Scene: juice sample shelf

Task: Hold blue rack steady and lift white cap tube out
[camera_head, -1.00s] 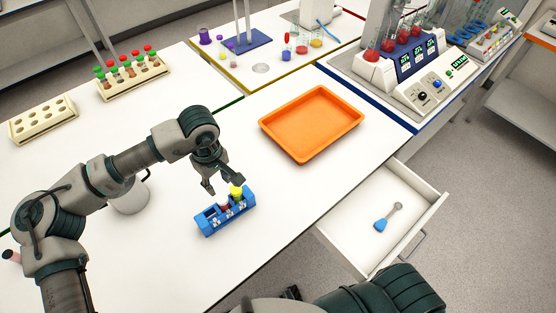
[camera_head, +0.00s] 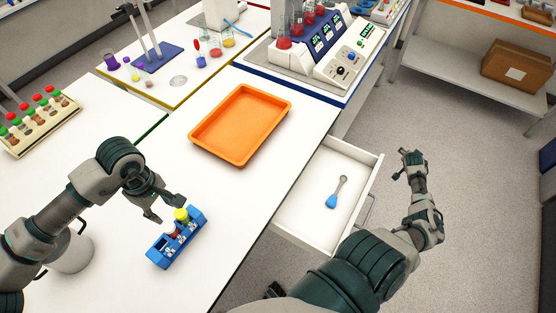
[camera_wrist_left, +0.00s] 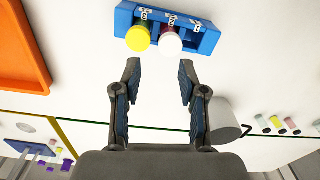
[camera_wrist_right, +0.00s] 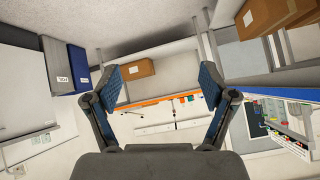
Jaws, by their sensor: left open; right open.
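The blue rack (camera_head: 166,251) stands on the white table near its front edge. It holds a yellow cap tube (camera_head: 181,215) and, beside it, a white cap tube with red contents. In the left wrist view the white cap (camera_wrist_left: 169,41) sits in the middle slot, the yellow cap (camera_wrist_left: 138,38) in the slot to its left, and the slot to its right looks empty. My left gripper (camera_head: 166,210) is open just above and behind the rack, touching nothing; its fingers show in the left wrist view (camera_wrist_left: 158,85). My right gripper (camera_head: 406,163) is open and empty, over the floor right of the drawer.
An orange tray (camera_head: 240,162) lies on the table behind the rack. An open drawer (camera_head: 301,205) with a blue-ended tool (camera_head: 334,196) juts out at the front. A cream rack of tubes (camera_head: 49,136) stands far left. Table between tray and rack is clear.

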